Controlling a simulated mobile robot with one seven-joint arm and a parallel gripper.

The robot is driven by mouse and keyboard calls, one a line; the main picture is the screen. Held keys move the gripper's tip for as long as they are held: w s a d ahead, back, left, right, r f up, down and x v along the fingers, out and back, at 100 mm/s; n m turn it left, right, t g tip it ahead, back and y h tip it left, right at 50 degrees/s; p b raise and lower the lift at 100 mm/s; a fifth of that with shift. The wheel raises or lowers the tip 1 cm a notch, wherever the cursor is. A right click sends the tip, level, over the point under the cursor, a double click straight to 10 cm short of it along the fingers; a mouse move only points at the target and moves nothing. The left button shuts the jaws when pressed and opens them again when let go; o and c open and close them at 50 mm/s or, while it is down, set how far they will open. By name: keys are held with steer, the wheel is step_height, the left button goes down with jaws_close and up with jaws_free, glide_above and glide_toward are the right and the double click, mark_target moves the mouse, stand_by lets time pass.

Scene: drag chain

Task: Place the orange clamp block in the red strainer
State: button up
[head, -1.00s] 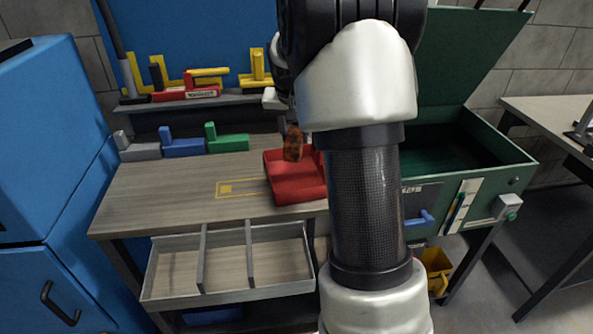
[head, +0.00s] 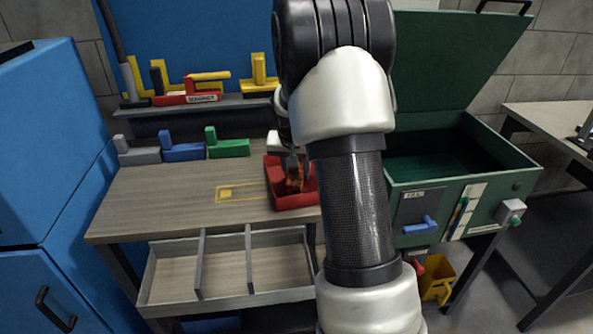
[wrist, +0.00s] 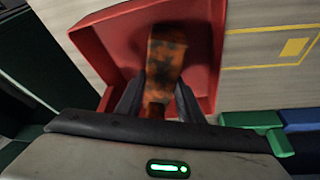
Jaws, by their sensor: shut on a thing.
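The orange clamp block (wrist: 166,62), with dark smudges, is held between the fingers of my gripper (wrist: 160,95) in the wrist view. The red strainer (wrist: 113,50) is a shallow red tray with raised walls on the workbench; the block is over its inside. In the head view the block (head: 295,178) shows within the outline of the red strainer (head: 290,202), below my gripper (head: 291,160). I cannot tell whether the block touches the strainer floor. My arm hides part of the strainer's right side.
Grey, blue (head: 183,149) and green (head: 228,146) blocks stand along the back of the bench. A yellow outlined rectangle (head: 235,193) lies left of the strainer. A divided open drawer (head: 224,270) sticks out below. An open green chest (head: 455,165) stands at right.

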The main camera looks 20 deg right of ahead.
steer(key=shift+f, duration=0.15)
steer(key=o, duration=1.3)
